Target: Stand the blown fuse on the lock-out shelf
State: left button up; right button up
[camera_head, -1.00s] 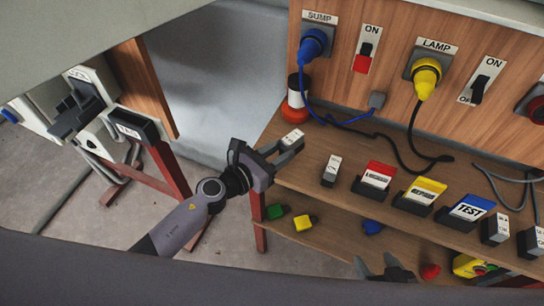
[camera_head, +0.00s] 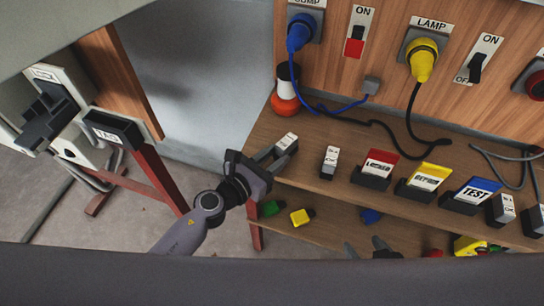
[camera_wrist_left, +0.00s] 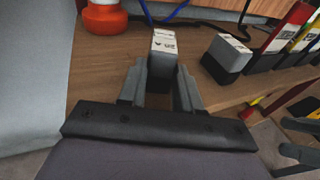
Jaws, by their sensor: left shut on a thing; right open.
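My left gripper (camera_head: 276,155) is shut on a small grey block with a white labelled top, a fuse (camera_head: 287,141), at the left end of the wooden bench. The fuse stands upright between the fingertips in the left wrist view (camera_wrist_left: 163,48); whether its base touches the bench, I cannot tell. A similar fuse (camera_head: 330,161) stands apart to its right. The labels are too small to read, so I cannot tell which is blown. The upper bench board (camera_head: 340,133) carries these. My right gripper (camera_head: 372,250) is open and empty at the bottom edge, partly cut off.
Red (camera_head: 379,168), yellow (camera_head: 428,180) and blue TEST (camera_head: 473,194) holders stand in a row, with more blocks at right. Cables lie at the back. A lower shelf holds coloured pieces. A tag box (camera_head: 112,130) stands far left.

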pick_arm(q)
jog(key=shift+f, duration=0.2)
jog(key=o, duration=1.1)
jog(key=shift+r, duration=0.1)
